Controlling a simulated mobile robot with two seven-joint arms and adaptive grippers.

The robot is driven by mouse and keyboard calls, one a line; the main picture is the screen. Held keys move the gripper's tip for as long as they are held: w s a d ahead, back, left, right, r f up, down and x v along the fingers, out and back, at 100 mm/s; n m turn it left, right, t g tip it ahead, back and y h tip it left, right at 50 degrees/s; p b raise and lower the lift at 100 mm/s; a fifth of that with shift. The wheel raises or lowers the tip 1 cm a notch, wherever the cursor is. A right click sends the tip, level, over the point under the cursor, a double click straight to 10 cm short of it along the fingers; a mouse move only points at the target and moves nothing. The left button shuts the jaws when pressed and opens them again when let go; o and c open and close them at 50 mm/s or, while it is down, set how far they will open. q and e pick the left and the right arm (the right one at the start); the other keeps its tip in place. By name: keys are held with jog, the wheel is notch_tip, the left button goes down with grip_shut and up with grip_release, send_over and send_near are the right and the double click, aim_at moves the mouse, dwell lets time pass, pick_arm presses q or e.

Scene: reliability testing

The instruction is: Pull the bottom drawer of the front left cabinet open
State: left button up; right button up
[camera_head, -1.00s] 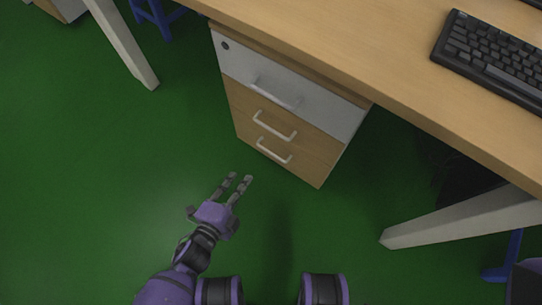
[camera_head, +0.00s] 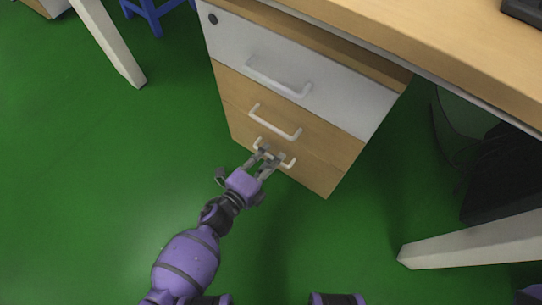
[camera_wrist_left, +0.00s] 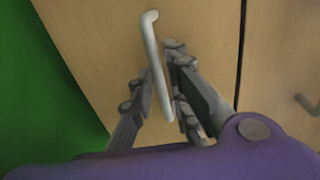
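The cabinet (camera_head: 300,95) is a wooden drawer unit under the desk, with a white top drawer and two wooden drawers below. Its bottom drawer (camera_head: 316,180) looks shut, its front flush with the drawer above. The bottom drawer's white bar handle (camera_head: 291,163) is partly hidden by my left gripper (camera_head: 269,154). In the left wrist view, the handle (camera_wrist_left: 155,65) runs between the two fingers of my left gripper (camera_wrist_left: 158,88). The fingers are apart. The right finger is very close to the bar; whether it touches I cannot tell. My right gripper is out of view.
The desk (camera_head: 440,45) overhangs the cabinet. A white desk leg (camera_head: 470,238) stands at the right and another (camera_head: 108,42) at the left. A blue stool (camera_head: 155,12) is at the back left. The green floor (camera_head: 80,190) before the cabinet is clear.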

pick_arm(q)
jog(key=shift+w+d+f, duration=0.1)
jog(key=shift+w+d, duration=0.15)
jog(key=shift+w, duration=0.05)
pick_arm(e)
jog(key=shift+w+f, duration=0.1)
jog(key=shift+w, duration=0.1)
pick_arm(q)
grip_shut()
